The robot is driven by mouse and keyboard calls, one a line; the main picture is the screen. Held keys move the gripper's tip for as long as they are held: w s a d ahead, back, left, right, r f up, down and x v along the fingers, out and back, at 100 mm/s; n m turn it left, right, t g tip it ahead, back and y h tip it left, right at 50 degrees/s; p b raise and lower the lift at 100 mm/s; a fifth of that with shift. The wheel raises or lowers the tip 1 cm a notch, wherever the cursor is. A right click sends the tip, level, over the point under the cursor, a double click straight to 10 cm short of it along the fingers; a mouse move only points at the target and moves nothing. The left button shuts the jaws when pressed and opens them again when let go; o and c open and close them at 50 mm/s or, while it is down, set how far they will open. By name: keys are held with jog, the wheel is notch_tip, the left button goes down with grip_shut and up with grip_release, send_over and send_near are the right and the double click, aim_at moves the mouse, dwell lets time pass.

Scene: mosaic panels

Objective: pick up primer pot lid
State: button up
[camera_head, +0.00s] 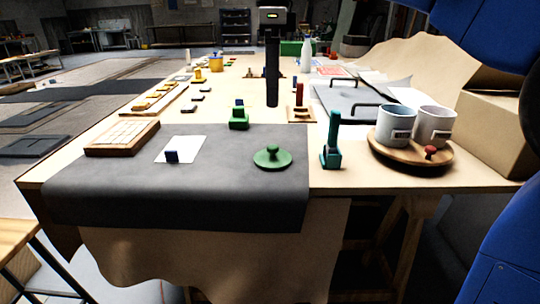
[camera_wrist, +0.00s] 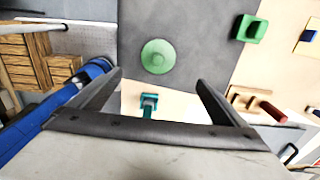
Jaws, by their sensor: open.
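The primer pot lid looks to be the round green lid with a small knob (camera_head: 272,157). It lies flat on the grey mat (camera_head: 110,200) near the table's front edge, with nothing on it. In the wrist view the green lid (camera_wrist: 157,56) shows above the gap between my fingertips. My gripper (camera_wrist: 158,82) is open and empty, with its two dark fingers spread wide. It is apart from the lid, and the distance is hard to judge. My gripper is not in the head view.
A teal tool (camera_head: 332,148) stands right of the lid. A round wooden tray (camera_head: 385,158) holds two grey mugs (camera_head: 397,125). A green block (camera_head: 239,120) sits behind the lid. A white card (camera_head: 183,147) and a wooden box (camera_head: 123,138) lie left. The mat around the lid is clear.

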send_over(273, 146)
jog(key=f, duration=0.9)
jog(key=shift+w+f, duration=0.2)
jog(key=shift+f, duration=0.15)
jog(key=shift+s+f, duration=0.2)
jog(key=shift+f, duration=2.8)
jog(key=c, duration=1.1)
